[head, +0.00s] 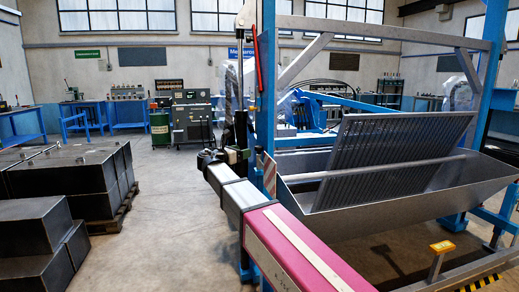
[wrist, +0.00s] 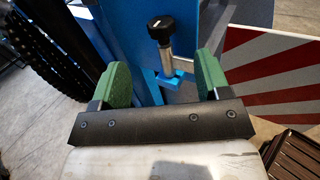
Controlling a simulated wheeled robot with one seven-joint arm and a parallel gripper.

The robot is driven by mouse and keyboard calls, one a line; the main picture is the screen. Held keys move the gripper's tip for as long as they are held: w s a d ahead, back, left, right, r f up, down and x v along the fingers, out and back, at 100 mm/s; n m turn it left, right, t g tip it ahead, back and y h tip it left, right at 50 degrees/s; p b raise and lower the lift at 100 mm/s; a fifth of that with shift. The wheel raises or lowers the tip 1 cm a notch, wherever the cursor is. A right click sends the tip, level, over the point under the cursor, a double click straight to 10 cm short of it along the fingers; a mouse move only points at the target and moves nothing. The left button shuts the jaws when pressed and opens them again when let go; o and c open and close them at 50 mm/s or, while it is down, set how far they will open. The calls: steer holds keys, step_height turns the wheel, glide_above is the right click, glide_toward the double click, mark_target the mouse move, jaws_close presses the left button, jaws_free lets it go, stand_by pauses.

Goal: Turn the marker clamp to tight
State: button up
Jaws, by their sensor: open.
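The marker clamp (wrist: 164,38) shows in the wrist view as a black knob on a silver stem, seated in a small blue bracket (wrist: 172,77) at a blue post. Its knob has a small light mark on top. My gripper (wrist: 161,64) is open, with one green pad on each side of the clamp's stem and visible gaps on both sides. The knob lies a little beyond the pad tips in the picture. In the head view my gripper (head: 236,155) is small, beside the blue post (head: 268,90); I cannot make out the clamp there.
A red-and-white striped board (wrist: 272,85) is right of my gripper in the wrist view. A ribbed black hose (wrist: 52,45) runs at left. In the head view, a metal trough with a sieve screen (head: 395,150) stands right, dark blocks (head: 65,185) left, with clear floor between.

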mark_target(256, 147)
steer(key=x, duration=0.9)
steer(key=shift+d, duration=0.15)
steer(key=c, duration=0.9)
